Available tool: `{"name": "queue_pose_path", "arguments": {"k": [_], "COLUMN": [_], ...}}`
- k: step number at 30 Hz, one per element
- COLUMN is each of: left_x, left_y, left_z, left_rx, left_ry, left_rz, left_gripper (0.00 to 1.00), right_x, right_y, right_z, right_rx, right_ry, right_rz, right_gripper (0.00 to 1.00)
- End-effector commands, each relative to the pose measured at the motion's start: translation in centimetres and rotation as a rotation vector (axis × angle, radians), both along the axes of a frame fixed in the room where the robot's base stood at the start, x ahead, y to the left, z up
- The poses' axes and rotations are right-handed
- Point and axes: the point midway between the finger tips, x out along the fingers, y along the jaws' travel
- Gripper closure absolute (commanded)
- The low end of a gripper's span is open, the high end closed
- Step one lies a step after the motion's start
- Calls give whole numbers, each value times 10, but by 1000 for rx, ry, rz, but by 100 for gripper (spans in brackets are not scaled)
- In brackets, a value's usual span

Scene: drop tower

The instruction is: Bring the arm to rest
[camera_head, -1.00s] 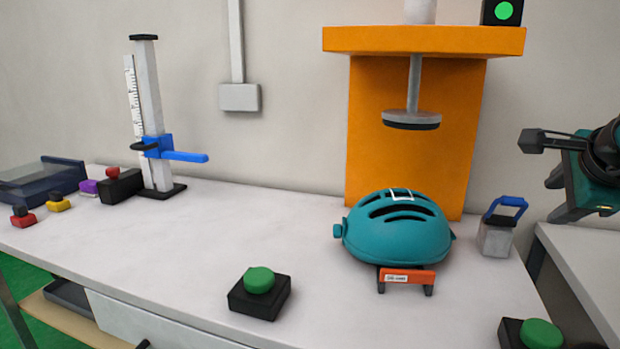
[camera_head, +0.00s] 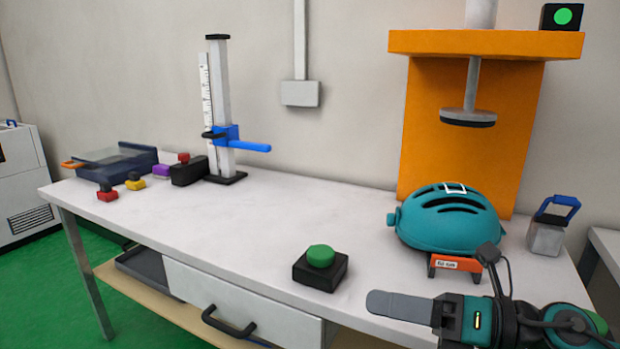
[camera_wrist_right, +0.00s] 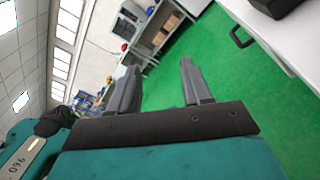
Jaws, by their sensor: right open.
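My right arm comes in at the lower right of the head view. Its gripper (camera_head: 400,306) is in front of the table's front edge, below the helmet. In the right wrist view the two fingers of the gripper (camera_wrist_right: 158,85) stand apart with nothing between them; green floor and distant shelving show beyond. The teal helmet (camera_head: 449,221) sits on an orange stand (camera_head: 455,263) under the drop tower (camera_head: 470,130). My left gripper does not show.
The white table (camera_head: 290,215) carries a green button (camera_head: 320,257) on a black box, a height gauge (camera_head: 222,110), a weight with a blue handle (camera_head: 547,238) and small coloured blocks at left. A drawer handle (camera_head: 228,322) juts from the front. The table's middle is clear.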

Motion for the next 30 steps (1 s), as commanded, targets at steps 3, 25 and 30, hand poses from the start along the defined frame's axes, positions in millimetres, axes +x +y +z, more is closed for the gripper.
{"name": "queue_pose_path", "arguments": {"k": [3, 25, 30], "left_x": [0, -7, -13], "left_y": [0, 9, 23], "left_z": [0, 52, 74], "left_rx": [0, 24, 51], "left_ry": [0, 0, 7], "left_rz": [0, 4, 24], "left_gripper": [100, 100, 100], "right_x": [10, -95, -100], "right_y": [0, -45, -54], "right_z": [-12, -241, -215], "right_rx": [449, 1687, 1690], "right_ry": [347, 1876, 1849], "right_rz": [-163, -1164, -1185], "right_gripper": [52, 52, 52]}}
